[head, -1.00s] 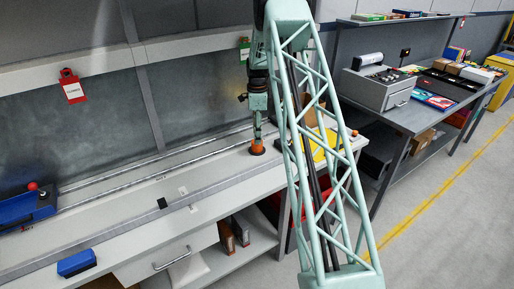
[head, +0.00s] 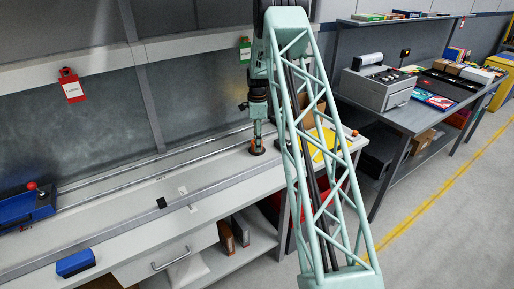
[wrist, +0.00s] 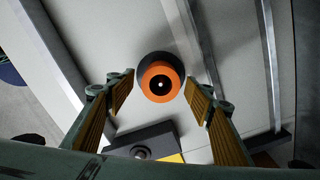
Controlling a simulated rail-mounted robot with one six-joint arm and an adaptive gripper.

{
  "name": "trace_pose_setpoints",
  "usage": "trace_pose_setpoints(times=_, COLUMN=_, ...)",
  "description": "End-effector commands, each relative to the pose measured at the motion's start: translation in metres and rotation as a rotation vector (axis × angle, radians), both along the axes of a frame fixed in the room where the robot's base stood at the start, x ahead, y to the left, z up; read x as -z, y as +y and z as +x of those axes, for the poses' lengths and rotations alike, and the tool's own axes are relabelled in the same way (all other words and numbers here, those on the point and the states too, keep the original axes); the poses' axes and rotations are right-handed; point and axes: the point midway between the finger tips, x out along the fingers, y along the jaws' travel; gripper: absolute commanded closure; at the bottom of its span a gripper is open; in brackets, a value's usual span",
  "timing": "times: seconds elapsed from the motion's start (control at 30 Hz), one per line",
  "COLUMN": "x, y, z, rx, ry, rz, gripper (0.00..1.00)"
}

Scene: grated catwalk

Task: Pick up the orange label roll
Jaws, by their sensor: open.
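The orange label roll (wrist: 150,95) shows in the wrist view as a ring with a dark centre, with a dark round body behind it. It stands on the bench top. In the head view it is a small orange patch (head: 251,150), partly hidden by my gripper (head: 257,143). My gripper also shows in the wrist view (wrist: 160,86). Its two ribbed fingers are open, one on each side of the roll, with gaps on both sides. The exact height of the fingertips above the roll is hard to tell.
Metal rails (head: 150,160) run along the light bench. A yellow sheet (head: 322,143) lies right of the roll, behind my arm. A blue device with a red knob (head: 30,205) stands far left. A blue box (head: 76,263) sits near the front. Bench space left of the roll is mostly clear.

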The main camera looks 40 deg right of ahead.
Motion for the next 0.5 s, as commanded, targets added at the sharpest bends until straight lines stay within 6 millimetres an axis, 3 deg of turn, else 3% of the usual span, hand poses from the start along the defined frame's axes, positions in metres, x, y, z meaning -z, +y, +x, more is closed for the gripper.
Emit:
trace_pose_setpoints(times=0.2, x=0.016, y=0.000, z=0.001, rx=0.000, ry=-0.001, rz=-0.001, gripper=0.52)
trace_pose_setpoints(times=0.5, x=0.017, y=0.000, z=0.001, rx=0.000, ry=-0.002, rz=-0.001, gripper=0.52)
